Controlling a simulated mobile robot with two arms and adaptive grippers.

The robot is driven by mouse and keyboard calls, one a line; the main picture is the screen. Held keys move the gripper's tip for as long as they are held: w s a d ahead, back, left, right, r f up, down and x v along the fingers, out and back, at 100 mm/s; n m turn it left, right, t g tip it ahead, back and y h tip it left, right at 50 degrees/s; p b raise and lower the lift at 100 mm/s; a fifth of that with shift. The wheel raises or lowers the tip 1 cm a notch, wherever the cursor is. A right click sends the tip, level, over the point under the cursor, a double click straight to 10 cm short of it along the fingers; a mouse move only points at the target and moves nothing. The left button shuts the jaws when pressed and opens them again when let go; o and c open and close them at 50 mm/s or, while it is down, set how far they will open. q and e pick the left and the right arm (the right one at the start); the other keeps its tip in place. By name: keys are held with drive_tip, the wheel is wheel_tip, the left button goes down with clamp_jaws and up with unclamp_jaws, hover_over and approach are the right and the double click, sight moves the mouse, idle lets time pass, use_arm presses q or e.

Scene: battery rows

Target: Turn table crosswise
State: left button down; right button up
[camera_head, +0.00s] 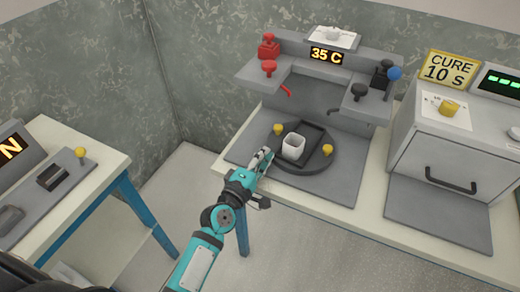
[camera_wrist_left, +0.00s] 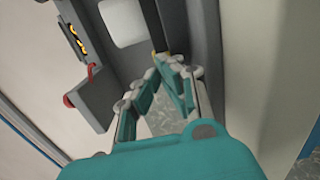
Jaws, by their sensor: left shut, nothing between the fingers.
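The turntable (camera_head: 297,165) is a dark round disc on a grey plate. It carries a dark rectangular tray (camera_head: 322,142) that lies at a slant, with a white square cup (camera_head: 293,147) at its near-left part. One yellow knob (camera_head: 278,129) stands at the disc's far left and another yellow knob (camera_head: 327,150) at its right. My left gripper (camera_head: 266,156) is shut and empty at the disc's left edge, left of the cup; whether it touches the disc I cannot tell. In the left wrist view, its fingertips (camera_wrist_left: 168,62) converge below a white rounded shape. My right gripper is not in view.
A grey station with a "35 C" display (camera_head: 326,55), red knobs (camera_head: 268,50) and black knobs overhangs the turntable's back. A cure oven (camera_head: 450,160) stands to the right. A side table (camera_head: 85,190) stands left, across a floor gap.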

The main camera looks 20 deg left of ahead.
use_arm(q)
drive_tip(key=shift+s+d, duration=0.4)
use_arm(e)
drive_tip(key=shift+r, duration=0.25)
use_arm(q)
drive_tip(key=shift+d, duration=0.1)
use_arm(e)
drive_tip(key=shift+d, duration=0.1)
